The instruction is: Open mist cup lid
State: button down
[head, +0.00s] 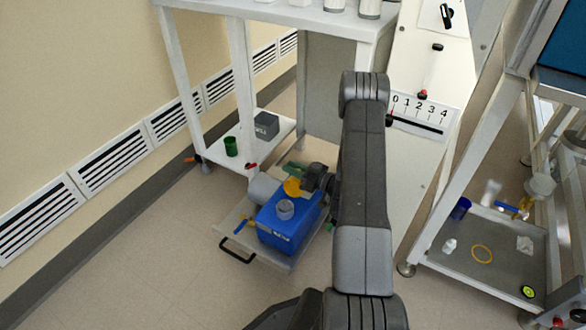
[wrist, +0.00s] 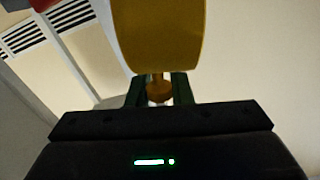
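A blue box (head: 285,229) stands on a low grey tray with a black handle. A small grey cup (head: 285,208) sits on its top. A yellow lid (head: 293,187) shows just behind the cup, raised and tilted rather than flat over it. My gripper (head: 312,180) is at the lid, at the box's back right. In the wrist view the lid (wrist: 158,35) fills the top middle, and its knob (wrist: 158,88) is between my dark green fingers (wrist: 159,92), which appear closed on it. The lid's hinge or joint to the box is hidden.
The low tray (head: 231,222) also holds a grey cylinder, a blue-handled item and green pieces. A white bench (head: 245,75) with a green cup (head: 231,146) and grey box (head: 266,125) on its shelf stands behind. A cart (head: 440,262) stands right. Floor at left is clear.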

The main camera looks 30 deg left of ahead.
jog(key=shift+s, duration=0.1)
jog(key=shift+s+r+n+b, duration=0.1)
jog(key=shift+s+n+b, duration=0.4)
jog(key=shift+n+b, duration=0.2)
jog(key=shift+s+a+r+n+b, duration=0.1)
jog(key=shift+s+r+n+b, duration=0.2)
jog(key=shift+s+n, duration=0.25)
jog(key=c, duration=1.3)
grip_release()
jog(key=s+d+p, duration=0.1)
jog(key=d+p, duration=0.2)
jog(key=d, duration=1)
jog(key=shift+d, duration=0.4)
